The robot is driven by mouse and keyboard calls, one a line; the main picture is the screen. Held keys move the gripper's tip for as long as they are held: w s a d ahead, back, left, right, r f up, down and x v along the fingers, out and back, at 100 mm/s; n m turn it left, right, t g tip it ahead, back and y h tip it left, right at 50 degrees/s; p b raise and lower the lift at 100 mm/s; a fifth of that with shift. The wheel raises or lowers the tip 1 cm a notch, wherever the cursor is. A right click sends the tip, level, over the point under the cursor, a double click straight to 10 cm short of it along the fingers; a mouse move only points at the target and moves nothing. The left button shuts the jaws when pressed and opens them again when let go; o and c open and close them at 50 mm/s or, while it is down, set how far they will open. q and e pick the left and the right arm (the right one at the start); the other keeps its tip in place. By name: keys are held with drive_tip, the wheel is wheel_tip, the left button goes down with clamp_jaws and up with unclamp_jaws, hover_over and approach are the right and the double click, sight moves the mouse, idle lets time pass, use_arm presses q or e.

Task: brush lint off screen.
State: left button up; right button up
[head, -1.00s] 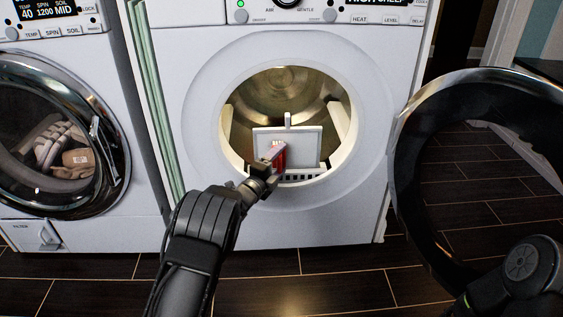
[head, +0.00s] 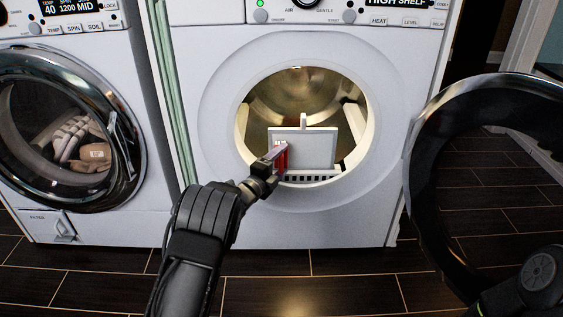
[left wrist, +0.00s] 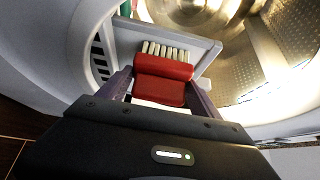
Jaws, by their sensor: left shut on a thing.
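The lint screen (head: 312,148) is a pale flat panel with a tab on top. It stands upright at the front of the dryer opening, above a slotted vent (head: 308,179). My left gripper (head: 272,160) is shut on a red brush (left wrist: 162,78) with pale bristles. In the left wrist view the bristles point forward against or very close to the face of the screen (left wrist: 190,42); contact is hard to tell. In the head view the brush is at the left part of the screen, partly hidden by the gripper. My right gripper is not in view.
The dryer's open round door (head: 424,170) hangs at the right. The metal drum (head: 300,95) behind the screen looks empty. A washer with a closed glass door (head: 68,130) and clothes inside stands at the left. Dark tile floor (head: 270,290) lies in front.

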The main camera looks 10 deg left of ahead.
use_arm(q)
drive_tip(key=shift+d+r+p, duration=0.1)
drive_tip(key=shift+r+p, duration=0.2)
drive_tip(key=shift+r, duration=0.6)
drive_tip(key=shift+d+f, duration=0.1)
drive_tip(key=shift+d, duration=0.05)
drive_tip(key=shift+w+d+b, duration=0.25)
drive_tip(key=shift+d+b, duration=0.2)
drive_tip(key=shift+d, duration=0.15)
drive_tip(key=shift+w+d, duration=0.2)
drive_tip(key=shift+d, duration=0.3)
drive_tip(key=shift+w+d, duration=0.15)
drive_tip(key=shift+d, duration=0.3)
drive_tip(key=shift+d+r, duration=0.1)
drive_tip(key=shift+r, duration=0.1)
drive_tip(key=shift+w+d+f, duration=0.1)
drive_tip(key=shift+w+d, duration=0.1)
drive_tip(key=shift+d, duration=0.65)
drive_tip(key=shift+w+d+f, duration=0.1)
drive_tip(key=shift+w+d, duration=0.05)
drive_tip(key=shift+d, duration=0.65)
